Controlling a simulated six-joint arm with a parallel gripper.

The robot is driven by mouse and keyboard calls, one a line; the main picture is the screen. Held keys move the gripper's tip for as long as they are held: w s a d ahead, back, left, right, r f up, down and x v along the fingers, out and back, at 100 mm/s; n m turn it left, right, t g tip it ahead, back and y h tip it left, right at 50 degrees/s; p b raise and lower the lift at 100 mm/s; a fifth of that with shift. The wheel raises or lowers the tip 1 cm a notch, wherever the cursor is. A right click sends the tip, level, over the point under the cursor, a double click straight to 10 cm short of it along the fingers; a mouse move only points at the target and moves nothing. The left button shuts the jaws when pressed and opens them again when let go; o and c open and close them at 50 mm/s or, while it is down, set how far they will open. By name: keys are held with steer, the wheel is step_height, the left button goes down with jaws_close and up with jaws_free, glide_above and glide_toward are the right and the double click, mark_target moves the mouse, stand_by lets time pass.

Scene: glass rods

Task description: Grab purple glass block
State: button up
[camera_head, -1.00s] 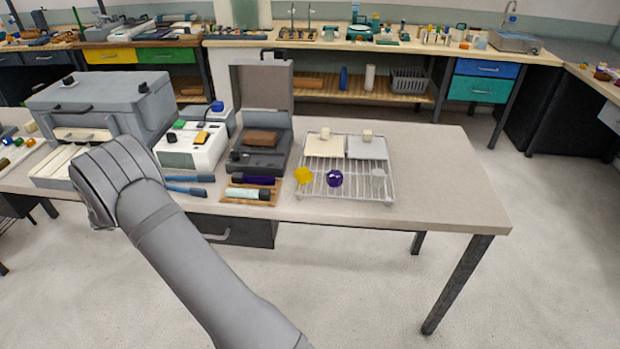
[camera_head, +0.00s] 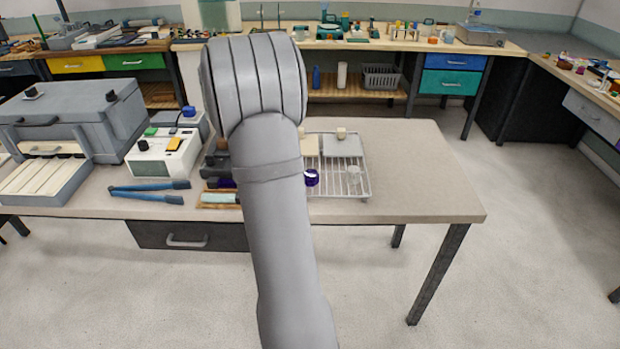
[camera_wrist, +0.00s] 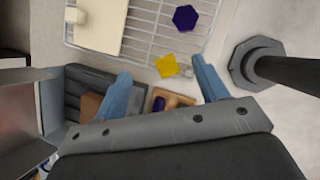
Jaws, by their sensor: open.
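The purple glass block (camera_head: 312,177) lies on the wire rack (camera_head: 354,188) on the bench, partly covered by my arm in the head view. In the wrist view the purple block (camera_wrist: 185,18) is a dark hexagonal piece near the top edge, on the rack wires. My gripper (camera_wrist: 161,68) shows there as two blue fingers, spread apart with nothing held. The purple block is beyond the fingertips, above the right finger in the picture. A yellow block (camera_wrist: 166,66) lies at the rack's edge and appears between the fingertips. My arm hides the gripper in the head view.
A cream plate (camera_wrist: 98,24) lies on the rack beside the blocks. A small wooden tray (camera_wrist: 160,97) and a dark open case (camera_wrist: 85,88) are near the fingers. Blue tongs (camera_head: 148,194) lie left on the bench. The bench's right part (camera_head: 420,175) is clear.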

steer(key=s+d+r+m+g, duration=0.1)
steer(key=s+d, duration=0.1)
steer(key=d, duration=0.2)
steer(key=x, duration=1.1)
steer(key=shift+d+f, duration=0.2)
steer(key=shift+f, duration=0.05)
steer(key=shift+s+a+x, duration=0.1)
steer(key=shift+x, duration=1.2)
steer(key=shift+s+a+x, duration=0.1)
steer(key=shift+s+x, duration=0.05)
steer(key=shift+x, duration=1.2)
steer(key=c, duration=1.1)
